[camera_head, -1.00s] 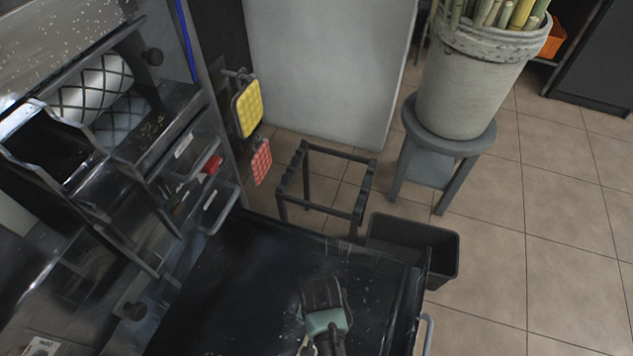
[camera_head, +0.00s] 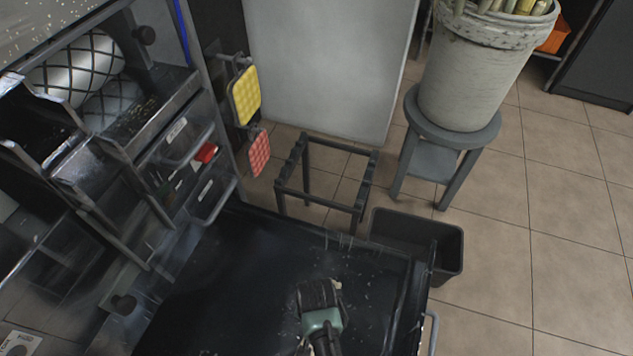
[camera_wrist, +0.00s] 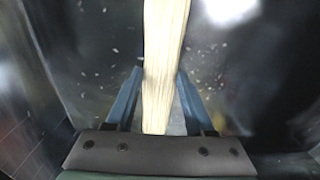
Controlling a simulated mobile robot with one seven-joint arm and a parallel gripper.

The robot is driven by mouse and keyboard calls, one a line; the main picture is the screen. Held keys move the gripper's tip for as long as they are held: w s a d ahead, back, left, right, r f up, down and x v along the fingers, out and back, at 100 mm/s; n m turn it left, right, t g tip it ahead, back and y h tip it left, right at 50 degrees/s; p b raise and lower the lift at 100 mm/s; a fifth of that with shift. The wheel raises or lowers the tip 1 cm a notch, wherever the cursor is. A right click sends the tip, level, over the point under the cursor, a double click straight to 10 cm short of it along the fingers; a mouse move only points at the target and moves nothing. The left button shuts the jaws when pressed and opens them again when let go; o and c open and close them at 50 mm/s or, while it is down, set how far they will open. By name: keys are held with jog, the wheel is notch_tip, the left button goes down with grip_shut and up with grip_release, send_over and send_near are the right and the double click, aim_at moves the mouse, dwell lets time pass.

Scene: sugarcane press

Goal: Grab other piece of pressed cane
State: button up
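A pale, flattened piece of pressed cane (camera_wrist: 165,50) runs lengthwise between the two blue fingers of my gripper (camera_wrist: 160,78) in the wrist view. Its near end lies close to the palm, and its far end leaves the top of the picture. Both fingertips meet its sides, so my gripper looks shut on it. In the head view my gripper (camera_head: 318,292) is over the dark tray (camera_head: 230,275) below the press. A small pale bit shows beside it there; most of the cane is hidden by the gripper.
The press with its patterned rollers (camera_head: 75,68) stands at the left. A black bin (camera_head: 415,240) is just beyond the tray's right side. A dark stool frame (camera_head: 330,180) and a bucket of canes (camera_head: 475,75) on a grey stool stand behind. Small scraps lie scattered on the tray.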

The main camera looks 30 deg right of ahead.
grip_shut()
jog(key=shift+r, duration=0.15)
